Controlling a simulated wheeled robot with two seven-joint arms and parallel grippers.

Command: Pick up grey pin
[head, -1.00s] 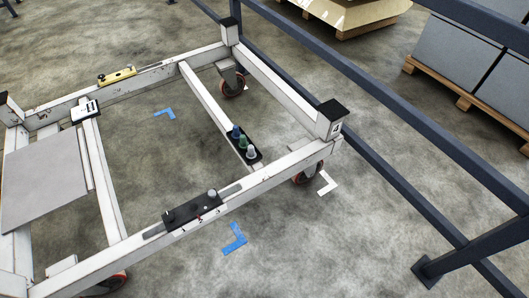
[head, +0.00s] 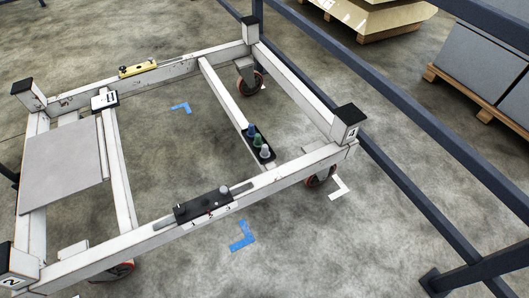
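A small black holder (head: 269,159) sits on the trolley's inner cross bar, near the front rail. Three pins stand upright in it in a row: a blue pin (head: 251,131), a green pin (head: 258,141) and a pale grey pin (head: 265,151), which is nearest the front rail. A black plate (head: 203,206) on the front rail carries a grey round knob (head: 224,190) at its right end and small numbers along its edge. Neither of my grippers is in the head view.
The white trolley frame (head: 120,240) has black-capped corner posts. A grey panel (head: 62,167) lies at its left, and a yellow block (head: 138,70) sits on the far rail. A dark blue fence rail (head: 400,97) runs along the right. Blue tape (head: 242,237) marks the floor.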

